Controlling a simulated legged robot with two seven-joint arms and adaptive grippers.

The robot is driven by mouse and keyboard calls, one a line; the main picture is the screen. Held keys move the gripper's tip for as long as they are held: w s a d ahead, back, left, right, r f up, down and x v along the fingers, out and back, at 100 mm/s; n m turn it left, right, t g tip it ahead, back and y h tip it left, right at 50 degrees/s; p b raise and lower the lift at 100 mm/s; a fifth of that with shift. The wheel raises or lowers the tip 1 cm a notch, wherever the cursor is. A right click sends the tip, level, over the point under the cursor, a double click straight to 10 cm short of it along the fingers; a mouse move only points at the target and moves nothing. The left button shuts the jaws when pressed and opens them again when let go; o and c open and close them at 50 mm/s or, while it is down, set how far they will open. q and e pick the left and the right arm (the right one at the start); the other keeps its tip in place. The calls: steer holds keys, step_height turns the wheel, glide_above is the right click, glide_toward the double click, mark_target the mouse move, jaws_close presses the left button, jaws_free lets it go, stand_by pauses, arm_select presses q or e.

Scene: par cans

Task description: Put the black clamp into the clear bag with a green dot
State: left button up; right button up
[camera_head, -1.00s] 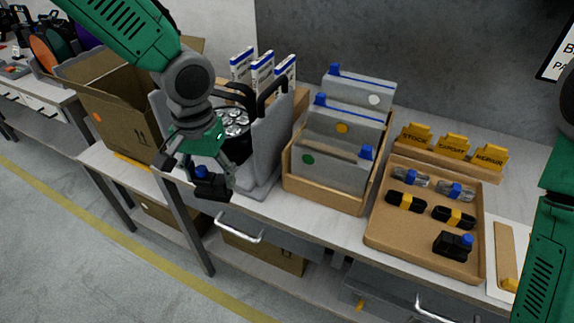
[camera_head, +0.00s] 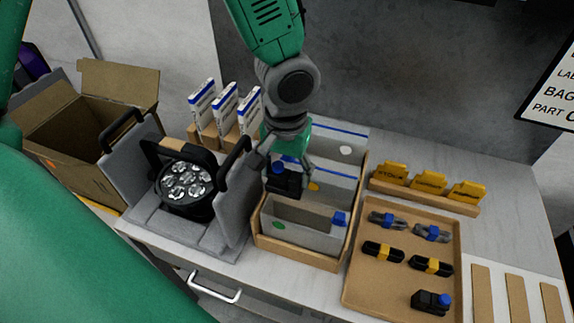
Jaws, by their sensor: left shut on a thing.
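My left gripper (camera_head: 283,166) points down and is shut on a black clamp (camera_head: 285,182) with a blue knob. The clamp hangs over the left side of the wooden box (camera_head: 300,255), in front of the middle bag in the picture. The clear bag with a green dot (camera_head: 307,235) is the front one in that box. Its mouth is open at the top, with a blue clip at its right. The held clamp appears above and behind the left end of this mouth; its exact height is unclear. My right gripper is out of view.
Bags with an orange dot (camera_head: 314,186) and a white dot (camera_head: 345,150) stand behind. A grey stand with a round lamp (camera_head: 186,186) is to the left. A brown tray (camera_head: 385,286) at right holds several parts, including another black clamp (camera_head: 431,301).

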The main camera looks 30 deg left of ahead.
mark_target(284, 191)
arm_select(q)
steer(key=shift+d+f+b, duration=0.1)
steer(key=shift+f+b, duration=0.3)
steer(key=shift+f, duration=0.15)
steer(key=shift+f+b, duration=0.3)
steer(key=shift+b, duration=0.05)
steer(key=f+b, duration=0.2)
steer(key=shift+a+f+b, duration=0.3)
steer(key=shift+f, duration=0.1)
steer(key=shift+a+f+b, duration=0.1)
steer(key=shift+f+b, duration=0.45)
steer(key=shift+f, duration=0.35)
steer(key=shift+s+d+f+b, duration=0.1)
steer(key=shift+d+f+b, duration=0.25)
steer(key=shift+f, duration=0.2)
steer(key=c, duration=0.3)
steer(key=shift+f, duration=0.3)
steer(key=shift+c, duration=0.2)
steer(key=shift+a, duration=0.1)
steer(key=shift+a, duration=0.1)
